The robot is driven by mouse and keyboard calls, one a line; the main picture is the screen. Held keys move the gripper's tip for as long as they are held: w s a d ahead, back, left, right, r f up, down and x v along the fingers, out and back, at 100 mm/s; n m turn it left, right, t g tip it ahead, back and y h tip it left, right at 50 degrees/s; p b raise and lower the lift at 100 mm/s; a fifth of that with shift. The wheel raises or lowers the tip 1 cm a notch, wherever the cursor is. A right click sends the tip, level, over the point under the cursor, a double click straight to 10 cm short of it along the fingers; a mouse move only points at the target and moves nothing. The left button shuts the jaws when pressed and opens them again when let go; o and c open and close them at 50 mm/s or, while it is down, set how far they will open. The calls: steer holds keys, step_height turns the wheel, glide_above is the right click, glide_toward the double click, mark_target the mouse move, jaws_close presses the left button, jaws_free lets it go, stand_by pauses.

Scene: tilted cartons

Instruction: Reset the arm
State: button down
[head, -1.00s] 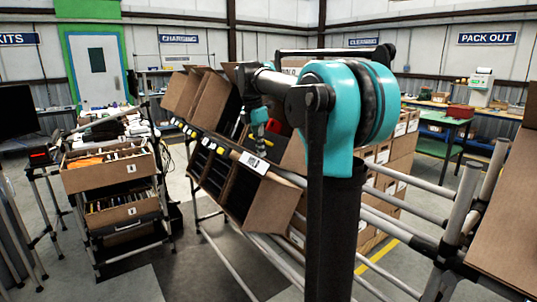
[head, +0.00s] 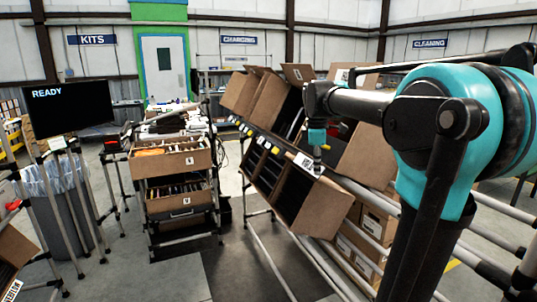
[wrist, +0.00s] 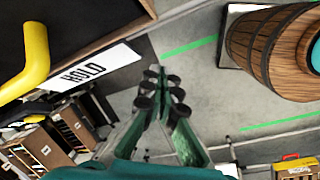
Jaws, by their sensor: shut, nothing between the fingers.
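My gripper (wrist: 162,92) shows in the wrist view with its green fingers and black pads together, shut and empty. It hangs over grey floor, beside a carton edge with a "HOLD" label (wrist: 90,70). In the head view my teal and black arm rises at the right and reaches left to the rack of tilted cartons (head: 330,195). The wrist end shows small in front of the cartons, and the fingertips are too small there to read.
A stand with open cartons (head: 180,160) is left of the rack. A monitor reading "READY" (head: 73,110) and a lined bin (head: 62,200) stand further left. A wooden barrel (wrist: 275,50) and a yellow-red box (wrist: 297,165) show in the wrist view. Dark floor between stand and rack is clear.

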steer(key=s+f+m+t, duration=0.1)
steer(key=s+f+m, duration=0.6)
steer(key=s+f, duration=0.4)
steer(key=s+d+f+m+t+y, duration=0.1)
steer(key=s+f+m, duration=0.7)
steer(key=f, duration=0.9)
steer(key=s, duration=0.3)
steer(key=shift+s, duration=0.4)
steer(key=shift+f, duration=0.1)
